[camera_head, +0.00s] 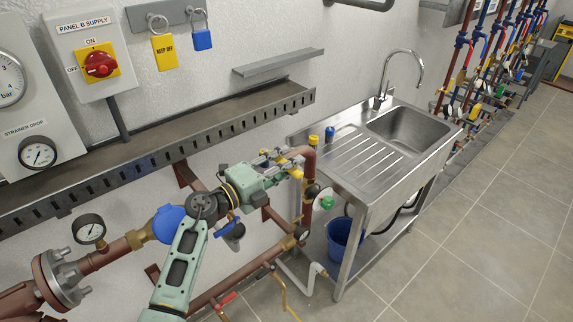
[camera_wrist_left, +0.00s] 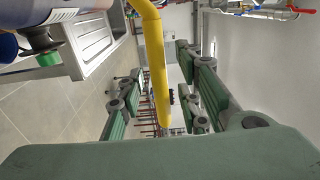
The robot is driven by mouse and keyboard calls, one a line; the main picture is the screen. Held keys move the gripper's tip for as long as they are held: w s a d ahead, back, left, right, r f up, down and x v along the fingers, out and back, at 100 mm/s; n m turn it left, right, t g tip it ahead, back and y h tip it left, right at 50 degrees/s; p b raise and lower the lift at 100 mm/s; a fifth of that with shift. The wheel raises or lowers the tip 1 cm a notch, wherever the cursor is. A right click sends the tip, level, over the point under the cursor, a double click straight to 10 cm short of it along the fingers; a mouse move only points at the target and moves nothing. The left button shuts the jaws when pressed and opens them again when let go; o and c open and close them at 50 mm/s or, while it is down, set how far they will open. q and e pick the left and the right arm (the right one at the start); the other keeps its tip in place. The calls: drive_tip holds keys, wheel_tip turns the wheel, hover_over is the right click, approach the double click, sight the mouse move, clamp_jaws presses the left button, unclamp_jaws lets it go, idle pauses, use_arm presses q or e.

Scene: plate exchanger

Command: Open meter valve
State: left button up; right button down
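My left gripper (camera_head: 284,164) reaches in from the lower left to a vertical red-brown pipe (camera_head: 309,180) beside the sink. A yellow valve lever (camera_head: 297,173) is at its fingertips; no label shows that it is the meter valve. In the left wrist view the yellow lever (camera_wrist_left: 156,70) runs lengthwise between the spread green fingers of my left gripper (camera_wrist_left: 165,90), with gaps visible on both sides. The gripper looks open around it, and I cannot make out contact. The valve body is mostly hidden. My right gripper is not in view.
A green knob (camera_head: 327,202) sits just right of the pipe, and a steel sink (camera_head: 352,160) stands beyond it. A slotted metal tray (camera_head: 160,150) runs along the wall above my arm. A pressure gauge (camera_head: 89,228) and blue-handled valve (camera_head: 229,226) are close by. Open floor lies right.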

use_arm(q)
drive_tip(key=shift+c, duration=0.4)
clamp_jaws()
drive_tip(key=shift+f, duration=0.1)
drive_tip(key=shift+w+d, duration=0.1)
drive_tip(key=shift+w, duration=0.1)
